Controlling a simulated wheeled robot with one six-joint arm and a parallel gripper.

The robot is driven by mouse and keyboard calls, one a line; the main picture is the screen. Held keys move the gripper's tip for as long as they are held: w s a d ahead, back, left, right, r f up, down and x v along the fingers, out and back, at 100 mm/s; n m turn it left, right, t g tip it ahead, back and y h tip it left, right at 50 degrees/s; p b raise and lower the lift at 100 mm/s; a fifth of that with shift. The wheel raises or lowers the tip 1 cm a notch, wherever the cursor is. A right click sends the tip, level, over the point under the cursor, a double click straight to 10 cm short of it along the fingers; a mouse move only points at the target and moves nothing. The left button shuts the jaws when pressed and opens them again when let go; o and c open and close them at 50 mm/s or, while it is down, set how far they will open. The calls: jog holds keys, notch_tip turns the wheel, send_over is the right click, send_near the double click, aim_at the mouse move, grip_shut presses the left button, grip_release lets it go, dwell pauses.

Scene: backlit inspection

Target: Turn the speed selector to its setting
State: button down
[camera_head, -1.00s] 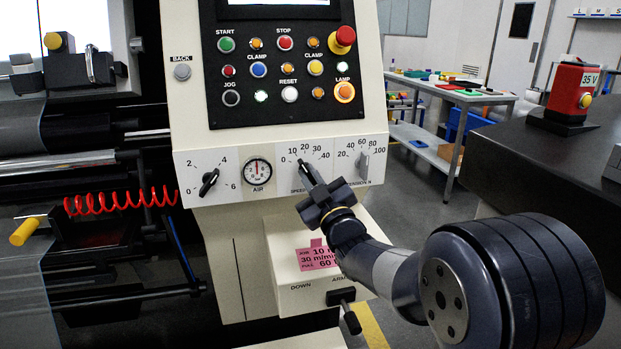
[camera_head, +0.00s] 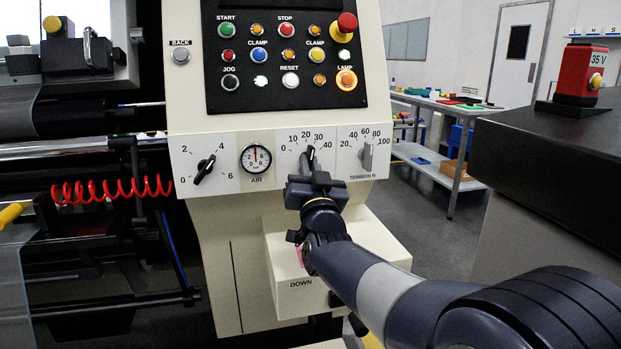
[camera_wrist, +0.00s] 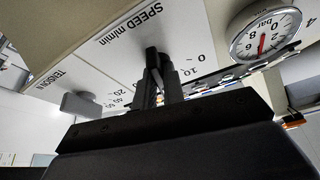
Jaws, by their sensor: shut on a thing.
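The speed selector (camera_head: 311,154) is a small dark knob on the sloped white panel (camera_head: 218,147), under a scale marked 0 to 40. Its upper end points up, near the 20 to 30 marks; the exact mark is hard to tell. My gripper (camera_head: 309,171) comes from below and is shut on the knob, covering its lower part. In the wrist view the dark knob (camera_wrist: 152,58) sits between my fingers (camera_wrist: 158,80), beside the lettering SPEED m/min. A pink settings label (camera_head: 300,257) on the box below is almost wholly hidden by my arm.
The air gauge (camera_head: 256,159) and a dark 0-to-6 selector (camera_head: 204,169) are left of the knob. The grey tension knob (camera_head: 367,156) is close on its right. Above is the button panel (camera_head: 286,98) with a red emergency stop (camera_head: 347,22). A dark counter (camera_head: 555,140) stands at right.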

jog(key=shift+a+m+h, duration=0.1)
jog(key=shift+m+h, duration=1)
jog(key=shift+m, duration=1.4)
jog(key=c, duration=1.5)
grip_release()
jog(key=shift+s, duration=0.1)
jog(key=a+v, duration=0.1)
jog(key=v, duration=0.9)
jog(key=shift+s+d+p, duration=0.35)
jog(key=shift+d, duration=0.15)
